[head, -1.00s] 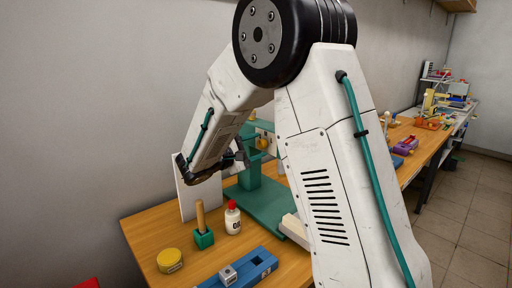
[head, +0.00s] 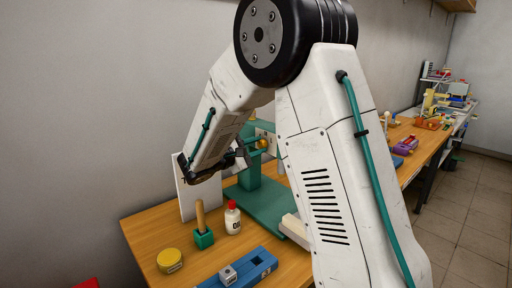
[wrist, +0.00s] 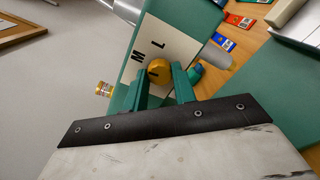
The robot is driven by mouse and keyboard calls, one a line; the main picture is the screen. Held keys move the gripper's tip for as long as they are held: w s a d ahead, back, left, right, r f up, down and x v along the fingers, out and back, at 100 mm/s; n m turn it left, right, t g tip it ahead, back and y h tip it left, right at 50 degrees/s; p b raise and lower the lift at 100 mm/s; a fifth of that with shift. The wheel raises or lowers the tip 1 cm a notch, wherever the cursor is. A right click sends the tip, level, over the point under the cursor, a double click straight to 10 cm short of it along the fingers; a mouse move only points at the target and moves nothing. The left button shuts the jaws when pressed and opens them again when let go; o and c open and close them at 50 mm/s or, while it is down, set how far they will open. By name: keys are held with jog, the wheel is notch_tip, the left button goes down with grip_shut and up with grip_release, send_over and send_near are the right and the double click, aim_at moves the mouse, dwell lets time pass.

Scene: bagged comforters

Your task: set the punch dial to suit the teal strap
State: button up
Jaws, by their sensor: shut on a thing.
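The punch (head: 262,203) is a green press on the bench, partly hidden by my arm. Its dial is a round yellow-orange knob (wrist: 160,69) on a pale plate (wrist: 165,33), which also shows in the head view (head: 271,141). The letters M and L are readable on the plate. A dark mark shows on the knob's face, but I cannot tell which letter it points at. My gripper (wrist: 161,76) is shut on the knob, one teal finger on each side. It also shows in the head view (head: 243,158). I cannot make out the teal strap.
A white board (head: 187,197) stands behind. Red (wrist: 240,21) and blue (wrist: 224,45) cards lie beyond the punch.

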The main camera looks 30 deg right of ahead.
jog(key=n, duration=1)
jog(key=shift+n, duration=0.3)
dwell(0.4)
jog(key=o, duration=1)
jog(key=s+a, duration=0.1)
jog(key=a, duration=0.6)
jog(key=shift+a, duration=0.4)
